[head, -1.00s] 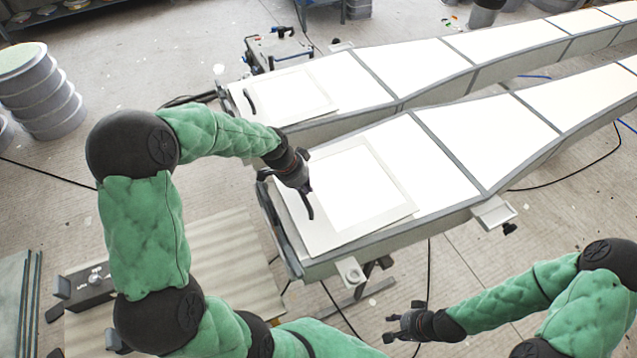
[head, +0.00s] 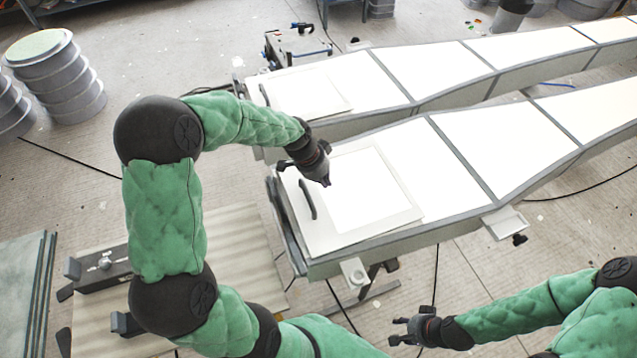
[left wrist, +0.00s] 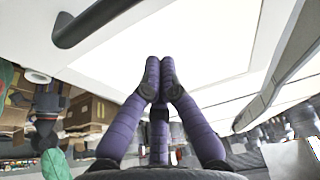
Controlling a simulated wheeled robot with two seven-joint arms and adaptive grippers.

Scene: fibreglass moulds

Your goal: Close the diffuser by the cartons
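The near diffuser is a pale framed panel (head: 400,216) with a white centre and a dark bar handle (head: 307,200). It appears to lie flat on the end of the near long light box; I cannot tell whether it is fully seated. My left gripper (head: 326,182) is just above the panel, right of the handle and apart from it. In the left wrist view its fingertips (left wrist: 159,68) are together and empty, with the handle (left wrist: 95,22) at upper left. Brown cartons (left wrist: 88,108) show at the left there. My right gripper (head: 396,330) is open and empty, low over the floor.
A second long light box with a similar panel (head: 345,102) and handle runs behind the near one. A small bracket (head: 505,222) juts from the near box's side. Stacked grey drums (head: 58,80) stand at the left. Cables cross the floor.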

